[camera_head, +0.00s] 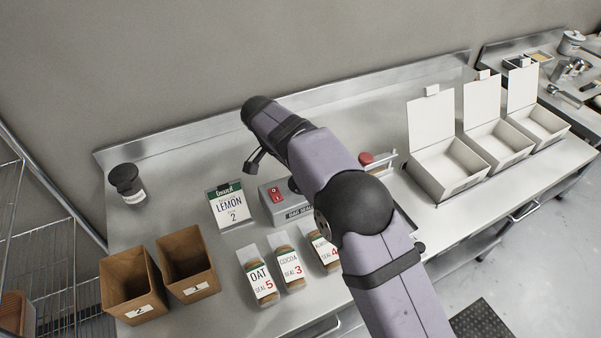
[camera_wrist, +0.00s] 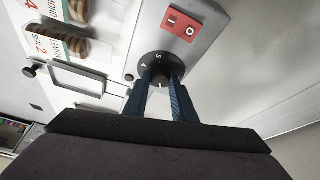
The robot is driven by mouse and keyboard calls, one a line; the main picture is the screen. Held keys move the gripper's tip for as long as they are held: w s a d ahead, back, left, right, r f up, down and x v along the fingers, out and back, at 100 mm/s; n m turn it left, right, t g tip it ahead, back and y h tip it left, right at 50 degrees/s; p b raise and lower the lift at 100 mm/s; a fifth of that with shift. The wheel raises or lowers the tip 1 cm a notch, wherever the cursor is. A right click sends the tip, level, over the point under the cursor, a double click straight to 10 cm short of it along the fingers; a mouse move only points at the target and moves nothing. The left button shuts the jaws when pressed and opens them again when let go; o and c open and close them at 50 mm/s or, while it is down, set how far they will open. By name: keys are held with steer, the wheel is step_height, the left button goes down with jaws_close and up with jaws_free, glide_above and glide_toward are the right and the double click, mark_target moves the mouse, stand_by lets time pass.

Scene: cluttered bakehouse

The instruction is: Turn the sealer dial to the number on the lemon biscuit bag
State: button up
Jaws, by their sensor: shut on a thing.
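The bag sealer (camera_head: 272,208) stands mid-table, partly behind my arm; its front label is partly hidden. Its black dial (camera_wrist: 158,67) has pale numbers around it; a 5 seems readable, but the setting is not clear. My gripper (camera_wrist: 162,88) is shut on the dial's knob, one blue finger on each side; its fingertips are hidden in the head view. The lemon biscuit bag (camera_wrist: 62,42) lies at the left of the wrist view, with a red 2 after "SEAL". My arm hides it in the head view.
A red switch (camera_wrist: 181,24) is beside the dial. Bags marked OAT 5 (camera_head: 262,283), COCOA 3 (camera_head: 290,268) and ALMOND 4 (camera_head: 323,252) lie in front. Two brown boxes (camera_head: 188,262) stand left, a black-lidded jar (camera_head: 126,183) behind them. Open white boxes (camera_head: 443,165) stand right.

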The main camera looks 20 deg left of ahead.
steer(key=o, duration=1.1)
steer(key=b+v, duration=0.1)
steer(key=v, duration=0.6)
steer(key=shift+r+b, duration=0.2)
steer(key=shift+b, duration=0.1)
steer(key=shift+a, duration=0.1)
